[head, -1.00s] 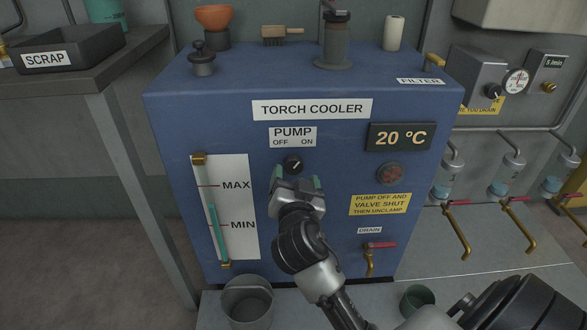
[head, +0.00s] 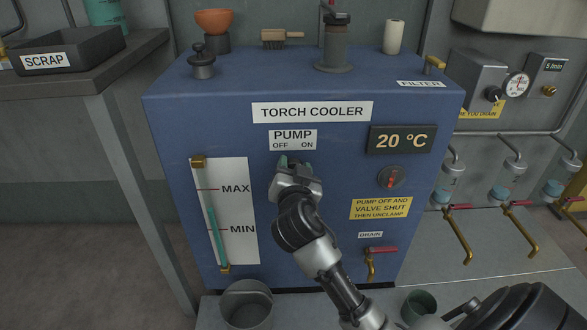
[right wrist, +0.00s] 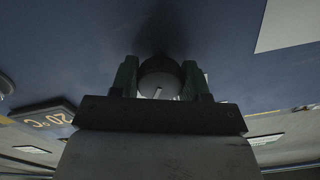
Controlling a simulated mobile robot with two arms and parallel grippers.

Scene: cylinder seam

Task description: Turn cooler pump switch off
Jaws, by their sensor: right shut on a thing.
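The blue torch cooler (head: 235,135) stands in the middle of the head view, with the PUMP label (head: 292,139) reading OFF at left and ON at right. My right gripper (head: 294,164) is at the pump switch just below that label and hides the switch in the head view. In the right wrist view the round dark pump switch (right wrist: 160,76) sits between the two green fingers of my right gripper (right wrist: 160,82), which is shut on it. A short pale mark shows on the knob's face. My left gripper is not in view.
A temperature display (head: 401,139) reads 20 °C. Below it are a round red-marked indicator (head: 392,178), a yellow warning label (head: 380,207) and a red-handled drain valve (head: 377,250). A level gauge (head: 224,211) is at left. A bucket (head: 246,304) stands below.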

